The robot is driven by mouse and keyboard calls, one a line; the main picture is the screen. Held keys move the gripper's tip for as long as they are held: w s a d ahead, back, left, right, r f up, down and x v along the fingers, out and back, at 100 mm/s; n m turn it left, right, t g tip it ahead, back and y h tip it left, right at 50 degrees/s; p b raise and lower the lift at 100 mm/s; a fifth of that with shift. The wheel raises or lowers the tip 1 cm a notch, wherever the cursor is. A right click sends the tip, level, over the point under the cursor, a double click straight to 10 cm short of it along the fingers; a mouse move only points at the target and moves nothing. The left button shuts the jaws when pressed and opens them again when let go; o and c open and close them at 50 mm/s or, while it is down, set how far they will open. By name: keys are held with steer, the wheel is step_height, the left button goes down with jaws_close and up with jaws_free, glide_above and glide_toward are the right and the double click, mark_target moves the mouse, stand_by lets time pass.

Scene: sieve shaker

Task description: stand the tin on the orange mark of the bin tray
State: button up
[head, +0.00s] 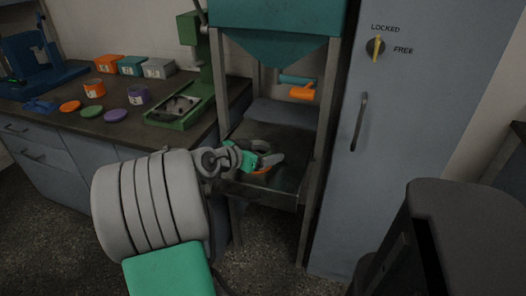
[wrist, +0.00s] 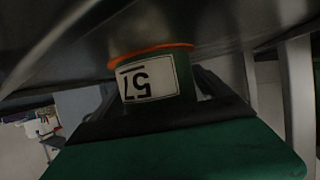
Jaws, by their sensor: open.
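The green tin (wrist: 187,80) has a white label with dark figures, which appear upside down in the wrist view. Its base end meets the orange mark (wrist: 150,48) on the bin tray (wrist: 225,22), and I see no clear gap between them. My gripper (head: 266,154) is low over the tray (head: 285,183) in the head view, with its fingers apart on either side of the tin. The orange mark shows just under the fingers in the head view (head: 262,171). The gripper mostly hides the tin there.
A teal hopper (head: 275,45) and an orange-ended handle (head: 302,92) are above the tray, between metal posts (head: 312,160). A grey cabinet (head: 400,150) stands close on the right. The left bench (head: 75,128) holds tins, lids, boxes and a green device (head: 183,108).

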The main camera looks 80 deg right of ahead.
steer(key=shift+r, duration=0.3)
steer(key=p+v, duration=0.1)
steer(key=v, duration=1.1)
steer(key=shift+f+p, duration=0.1)
steer(key=shift+p, duration=0.25)
steer(key=w+a+f+n+t+y, duration=0.35)
steer(key=w+a+n, duration=0.25)
steer(key=w+a, duration=0.35)
steer(key=w+a+f+n+t+y, duration=0.2)
steer(key=w+a+f+n+t, duration=0.35)
steer(key=w+a, duration=0.4)
steer(key=a+f+n+y, duration=0.1)
steer(key=a+n+y, duration=0.5)
steer(key=a, duration=1.9)
steer(key=n, duration=0.6)
steer(key=shift+s+f, duration=0.2)
steer(key=shift+s, duration=0.15)
steer(key=shift+y, duration=0.25)
